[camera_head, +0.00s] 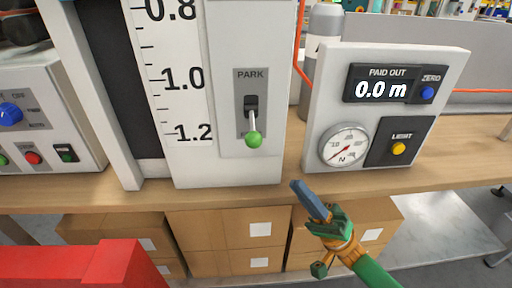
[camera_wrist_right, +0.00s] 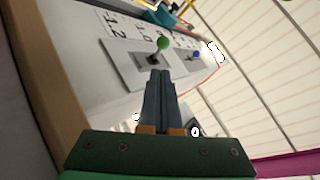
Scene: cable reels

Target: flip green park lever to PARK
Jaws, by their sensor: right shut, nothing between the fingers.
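The park lever (camera_head: 253,128) has a silver stem and a green ball knob and sits on a grey PARK plate (camera_head: 250,78) on the white panel. The stem points down from its dark slot, with the knob at the lower end over the lower label. My right gripper (camera_head: 298,186) is shut and empty, below and right of the knob, apart from it. In the right wrist view the shut fingers (camera_wrist_right: 158,75) point toward the green knob (camera_wrist_right: 163,43), which shows just beyond their tips. My left gripper is not in view.
A white box (camera_head: 455,62) with a PAID OUT display reading 0.0 m, a dial and buttons stands right of the panel. A button box (camera_head: 40,105) stands at left. Cardboard boxes (camera_head: 225,232) sit below the wooden bench (camera_head: 460,140). A red block (camera_head: 75,262) is at lower left.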

